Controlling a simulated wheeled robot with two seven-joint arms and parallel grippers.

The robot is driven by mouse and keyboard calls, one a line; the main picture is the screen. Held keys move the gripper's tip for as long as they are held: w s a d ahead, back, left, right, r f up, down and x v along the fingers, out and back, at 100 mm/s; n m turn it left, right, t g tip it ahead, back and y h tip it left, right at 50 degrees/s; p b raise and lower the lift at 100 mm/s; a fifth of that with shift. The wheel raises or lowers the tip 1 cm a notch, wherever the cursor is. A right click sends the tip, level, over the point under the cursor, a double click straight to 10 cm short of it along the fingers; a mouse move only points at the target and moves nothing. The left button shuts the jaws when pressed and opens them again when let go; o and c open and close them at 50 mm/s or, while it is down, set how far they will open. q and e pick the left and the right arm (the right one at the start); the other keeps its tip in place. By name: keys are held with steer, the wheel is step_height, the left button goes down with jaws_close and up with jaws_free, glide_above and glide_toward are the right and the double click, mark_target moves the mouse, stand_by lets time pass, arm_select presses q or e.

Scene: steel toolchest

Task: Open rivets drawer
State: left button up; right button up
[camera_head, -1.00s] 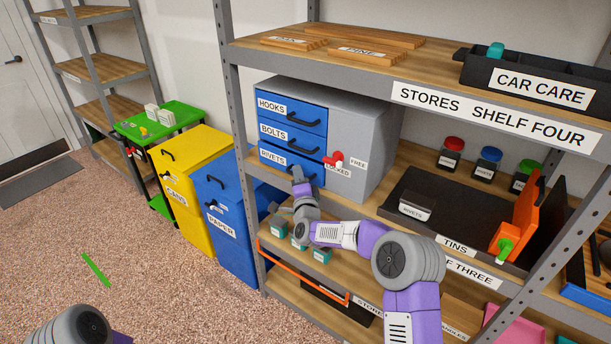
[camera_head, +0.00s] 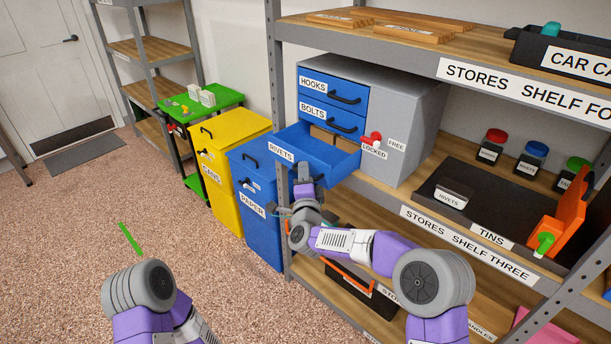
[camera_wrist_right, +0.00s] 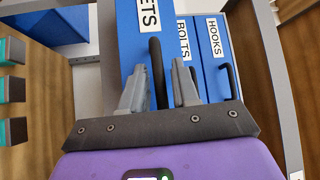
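The blue rivets drawer (camera_head: 326,157), bottom of three in the grey chest (camera_head: 418,110), stands pulled well out, and brown contents show inside. Its label reads RIVETS. My right gripper (camera_head: 302,174) is at the drawer's front in the head view. In the right wrist view the black drawer handle (camera_wrist_right: 157,72) stands between the two grey fingers of the right gripper (camera_wrist_right: 161,78). The fingers are apart, with a gap visible beside the handle. The handle is hidden in the head view. My left gripper is out of view; only part of that arm shows.
The hooks drawer (camera_head: 332,92) and bolts drawer (camera_head: 329,117) are shut. A red knob (camera_head: 375,138) sits by LOCKED and FREE labels on the chest. A shelf upright (camera_head: 279,120) stands left of the chest. Yellow and blue bins (camera_head: 264,212) stand left of the shelving.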

steer(key=shift+o, duration=0.2)
steer(key=s+f, duration=0.1)
steer(key=s, duration=0.6)
steer(key=shift+s+d+p, duration=0.2)
steer(key=shift+s+p, duration=0.05)
steer(key=shift+p, duration=0.05)
steer(key=s+d+f+n+g+y+p, duration=0.15)
steer(key=s+f+n+g, duration=0.25)
steer(key=f, duration=0.8)
steer(key=s+d+f+n+g+y+p, duration=0.1)
steer(key=s+d+f+n+g, duration=0.3)
steer(key=f, duration=0.7)
steer(key=s+d+f+n+g+p, duration=0.1)
steer(key=s+f+g, duration=0.2)
steer(key=s, duration=0.6)
steer(key=s+d+f+n+g, duration=0.1)
steer(key=s+f+g, duration=0.3)
steer(key=s, duration=0.5)
steer(key=s+d+f+n+g+p, duration=0.1)
steer(key=s+d+f+n+g, duration=0.1)
steer(key=s, duration=0.7)
step_height(320, 180, down, 4)
steer(key=shift+r+n+g+y+p, duration=0.1)
steer(key=shift+n+g+y+p, duration=0.4)
steer(key=shift+g, duration=0.6)
